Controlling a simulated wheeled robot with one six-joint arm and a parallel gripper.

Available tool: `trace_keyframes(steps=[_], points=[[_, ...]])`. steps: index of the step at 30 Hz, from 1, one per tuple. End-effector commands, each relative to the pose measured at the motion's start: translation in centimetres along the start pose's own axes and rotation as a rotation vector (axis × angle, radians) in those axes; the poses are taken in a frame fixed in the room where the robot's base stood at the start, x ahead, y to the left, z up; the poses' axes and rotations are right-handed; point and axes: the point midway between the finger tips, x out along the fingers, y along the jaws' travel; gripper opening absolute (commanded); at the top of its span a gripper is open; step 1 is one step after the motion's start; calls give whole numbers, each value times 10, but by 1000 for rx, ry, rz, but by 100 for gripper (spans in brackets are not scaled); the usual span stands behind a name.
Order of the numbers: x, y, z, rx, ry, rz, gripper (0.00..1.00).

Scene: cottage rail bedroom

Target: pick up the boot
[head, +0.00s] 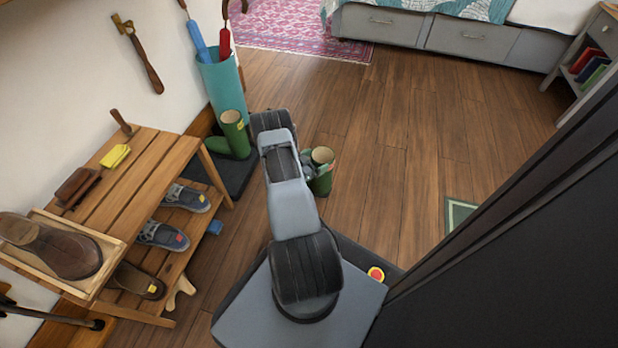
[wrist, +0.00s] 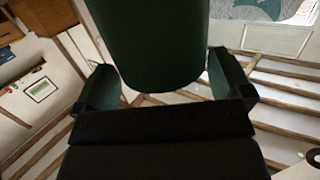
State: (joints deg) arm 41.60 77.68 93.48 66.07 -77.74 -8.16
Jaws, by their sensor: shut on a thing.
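A green boot (head: 321,182) with a pale tan opening shows beside the far end of my arm in the head view, opening upward. Its lower part is partly hidden by my arm. In the wrist view its dark green shaft (wrist: 150,45) stands between the two fingers of my gripper (wrist: 160,78), which is shut on it. My gripper also shows partly in the head view (head: 309,171). I cannot tell whether the boot is clear of the floor. A second green boot (head: 233,134) with a yellow mark stands on a dark mat by the wall.
A teal umbrella stand (head: 222,86) holds a blue and a red umbrella behind the second boot. A slatted wooden shoe bench (head: 150,165) with several shoes is at left. A dark panel (head: 510,250) fills the right. The wooden floor (head: 400,130) beyond my arm is open.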

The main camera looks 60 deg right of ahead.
Motion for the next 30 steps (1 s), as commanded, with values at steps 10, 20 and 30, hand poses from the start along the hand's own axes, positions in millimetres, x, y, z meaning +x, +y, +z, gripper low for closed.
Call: trace_keyframes(steps=[10, 20, 30], points=[[0, -1, -1, 3, 2, -1, 28], [-3, -1, -20, 4, 3, -1, 28], [-18, 10, -52, 2, 1, -2, 28]])
